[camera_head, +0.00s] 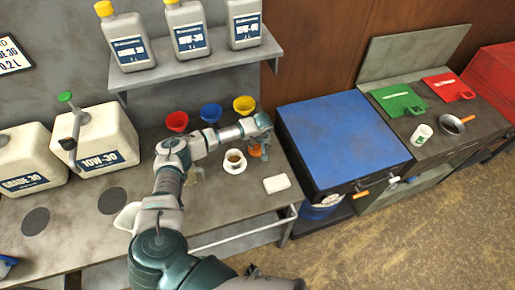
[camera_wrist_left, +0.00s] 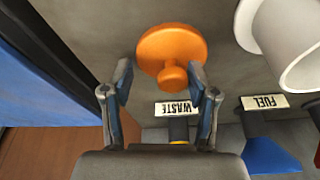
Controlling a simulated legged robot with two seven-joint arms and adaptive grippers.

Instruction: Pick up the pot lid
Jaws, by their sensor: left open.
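The orange pot lid (camera_wrist_left: 172,42), a round disc with a knob, lies on the grey bench in the left wrist view. Its knob faces the gap between my fingers. In the head view a small part of the lid (camera_head: 255,152) shows beside my left gripper (camera_head: 262,143). My left gripper is open, its two fingers (camera_wrist_left: 160,80) apart at either side of the knob, with nothing held. I cannot tell whether a finger touches the lid.
A white block (camera_head: 277,184) lies in front. Red, blue and yellow funnels (camera_head: 244,104) stand behind, under a shelf (camera_head: 200,66) of oil jugs. A blue-topped cabinet (camera_head: 340,138) is to the right.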

